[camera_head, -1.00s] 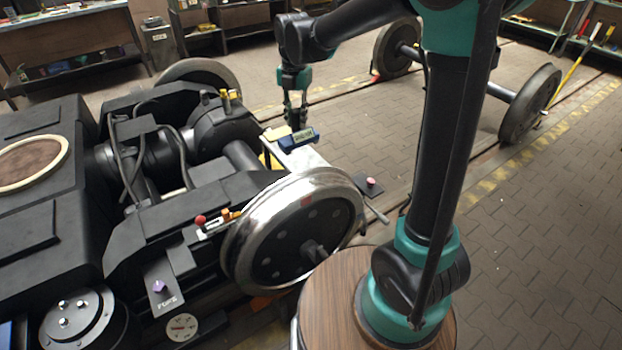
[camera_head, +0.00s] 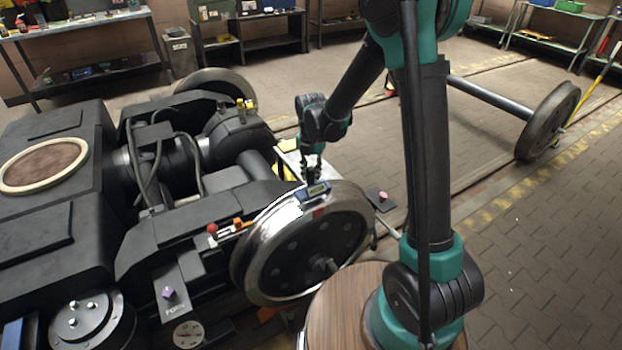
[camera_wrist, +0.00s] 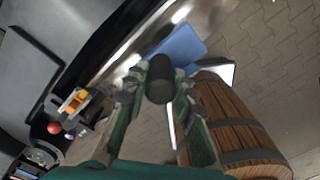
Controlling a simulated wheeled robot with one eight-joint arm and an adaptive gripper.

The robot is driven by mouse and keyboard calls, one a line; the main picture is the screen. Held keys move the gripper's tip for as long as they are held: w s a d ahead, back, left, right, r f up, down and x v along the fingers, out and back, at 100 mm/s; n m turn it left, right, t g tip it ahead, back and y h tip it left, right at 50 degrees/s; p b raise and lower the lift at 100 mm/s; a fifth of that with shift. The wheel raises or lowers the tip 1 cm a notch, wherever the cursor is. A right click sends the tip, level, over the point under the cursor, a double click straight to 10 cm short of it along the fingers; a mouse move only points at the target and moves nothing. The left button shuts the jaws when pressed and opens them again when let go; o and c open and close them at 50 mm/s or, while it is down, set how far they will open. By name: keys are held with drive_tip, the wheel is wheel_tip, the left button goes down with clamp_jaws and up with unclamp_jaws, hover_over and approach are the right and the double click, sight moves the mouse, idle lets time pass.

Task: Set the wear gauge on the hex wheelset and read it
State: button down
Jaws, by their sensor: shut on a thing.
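The wear gauge (camera_head: 313,192) is a blue block with a small lit display; its digits are too small to read. It is at the top of the near shiny wheel (camera_head: 290,222), overlapping its rim near a red mark; I cannot tell whether it touches. My gripper (camera_head: 312,174) is above the rim, shut on the gauge. In the wrist view, my gripper (camera_wrist: 160,88) closes around a dark round grip, with the blue gauge body (camera_wrist: 178,52) beyond it. A small plate with a purple marker (camera_head: 168,293) stands on the bogie's near side; its lettering is unclear.
The black bogie frame (camera_head: 150,245) fills the left. A red ball-ended part (camera_head: 212,229) and an orange piece sit left of the wheel. A plate with a pink knob (camera_head: 383,196) is right of it. A loose wheelset (camera_head: 548,122) stands on the track behind.

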drive_tip(key=shift+f, duration=1)
drive_tip(key=shift+f, duration=0.25)
drive_tip(key=c, duration=1.3)
unclamp_jaws()
drive_tip(key=shift+r, duration=0.1)
